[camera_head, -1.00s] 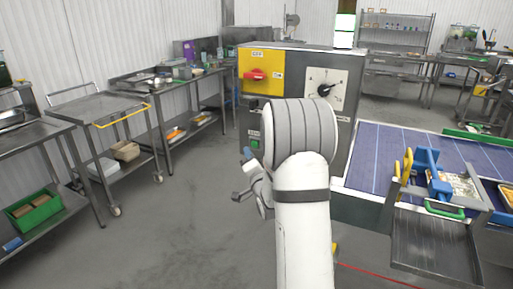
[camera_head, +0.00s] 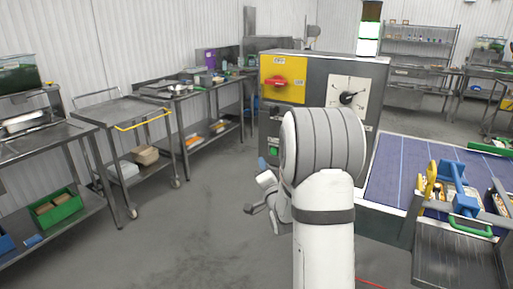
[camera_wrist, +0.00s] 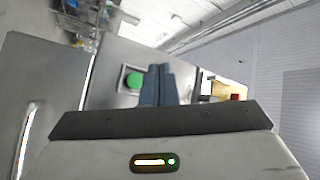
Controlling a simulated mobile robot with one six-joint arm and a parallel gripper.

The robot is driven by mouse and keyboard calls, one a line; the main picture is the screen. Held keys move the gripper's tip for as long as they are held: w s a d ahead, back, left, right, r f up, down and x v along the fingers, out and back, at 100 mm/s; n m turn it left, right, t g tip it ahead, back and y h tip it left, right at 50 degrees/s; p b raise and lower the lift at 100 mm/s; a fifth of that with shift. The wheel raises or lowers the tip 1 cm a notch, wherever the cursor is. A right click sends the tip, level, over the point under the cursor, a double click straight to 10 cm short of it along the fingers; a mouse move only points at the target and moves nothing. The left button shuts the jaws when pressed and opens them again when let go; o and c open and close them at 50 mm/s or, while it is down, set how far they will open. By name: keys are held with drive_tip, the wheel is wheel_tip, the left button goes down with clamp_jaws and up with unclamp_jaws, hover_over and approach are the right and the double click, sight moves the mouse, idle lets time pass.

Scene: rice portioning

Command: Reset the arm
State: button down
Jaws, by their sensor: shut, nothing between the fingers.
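My arm rises in the middle of the head view, folded, with its white and grey links in front of the control cabinet. The gripper appears apart from the cabinet.
The control cabinet (camera_head: 375,75) with a yellow panel (camera_head: 283,78) stands behind my arm. A blue conveyor belt (camera_head: 395,165) with a steel chute (camera_head: 455,265) is at the right. Steel tables and a cart (camera_head: 110,112) line the left. The floor (camera_head: 195,230) between is clear.

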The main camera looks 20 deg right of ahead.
drive_tip(key=s+a+f+n+g+y, duration=0.1)
drive_tip(key=s+a+n+g, duration=0.3)
drive_tip(key=s, duration=0.7)
drive_tip(key=s+a+f+n+g+y, duration=0.1)
drive_tip(key=s+a+n+g, duration=0.3)
drive_tip(key=s+a+g, duration=0.3)
drive_tip(key=s+a+f+n+g, duration=0.2)
drive_tip(key=s+a+n+g, duration=0.3)
drive_tip(key=s, duration=1)
drive_tip(key=shift+a+g+y, duration=0.4)
drive_tip(key=shift+a+g, duration=0.05)
drive_tip(key=shift+g, duration=0.45)
drive_tip(key=shift+s, duration=0.1)
